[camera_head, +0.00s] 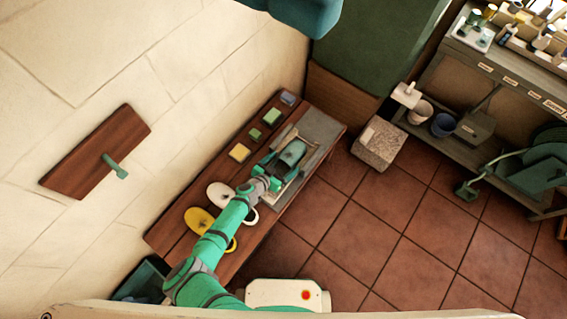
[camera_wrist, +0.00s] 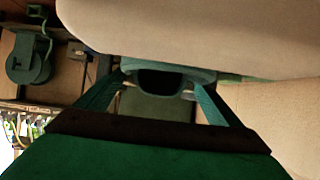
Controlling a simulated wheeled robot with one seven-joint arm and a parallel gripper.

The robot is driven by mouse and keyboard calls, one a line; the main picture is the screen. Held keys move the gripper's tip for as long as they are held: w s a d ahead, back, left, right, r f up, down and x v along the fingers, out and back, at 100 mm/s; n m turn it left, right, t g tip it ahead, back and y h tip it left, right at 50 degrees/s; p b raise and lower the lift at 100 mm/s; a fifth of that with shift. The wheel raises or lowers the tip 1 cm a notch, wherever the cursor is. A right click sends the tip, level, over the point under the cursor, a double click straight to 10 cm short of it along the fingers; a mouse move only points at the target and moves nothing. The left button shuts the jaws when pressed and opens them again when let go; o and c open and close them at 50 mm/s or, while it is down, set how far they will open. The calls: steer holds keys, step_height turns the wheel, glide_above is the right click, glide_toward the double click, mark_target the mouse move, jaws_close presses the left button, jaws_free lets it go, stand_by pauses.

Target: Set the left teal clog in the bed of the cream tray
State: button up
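A teal clog (camera_head: 292,152) is at the far half of the wooden bench, over or in the tray area; its height above the bed is unclear. My gripper (camera_wrist: 162,84) reaches it from the near side. In the wrist view its two fingers flank a teal rim with a dark opening, which looks like the clog (camera_wrist: 160,70), and appear shut on it. The pale tray (camera_head: 290,187) lies around and below the clog, partly hidden by my wrist. A second teal clog cannot be made out.
White clogs (camera_head: 219,194) and yellow clogs (camera_head: 199,221) stand on the bench (camera_head: 165,238) under and beside my arm. A grey slab (camera_head: 318,127) is at the far end. A pale shape (camera_wrist: 200,35) fills the wrist view's top.

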steer(key=v, duration=1)
steer(key=shift+s+a+r, duration=0.15)
steer(key=shift+s, duration=0.2)
steer(key=shift+s+a, duration=0.1)
steer(key=shift+s, duration=0.05)
steer(key=s+a+r+t+y, duration=0.1)
steer(key=s+r, duration=0.3)
steer(key=s, duration=0.3)
steer(key=s+r+n+t, duration=0.1)
steer(key=s+r, duration=0.2)
steer(key=s, duration=0.4)
steer(key=s+a+r+y, duration=0.1)
steer(key=s+r, duration=0.3)
steer(key=s, duration=0.3)
steer(key=s+d+r+n+t+y, duration=0.1)
steer(key=s+d+r+n, duration=0.1)
steer(key=r, duration=0.4)
steer(key=s+d+r+n+t+y, duration=0.1)
steer(key=s+d+r+n+y, duration=0.1)
steer(key=r, duration=0.5)
steer(key=s+d+r+n+t+y, duration=0.1)
steer(key=s+d+r+n+y, duration=0.1)
steer(key=d+r, duration=0.3)
step_height(320, 180, up, 2)
steer(key=shift+s+r+t, duration=0.15)
steer(key=shift+s+t, duration=0.15)
steer(key=shift+s, duration=0.4)
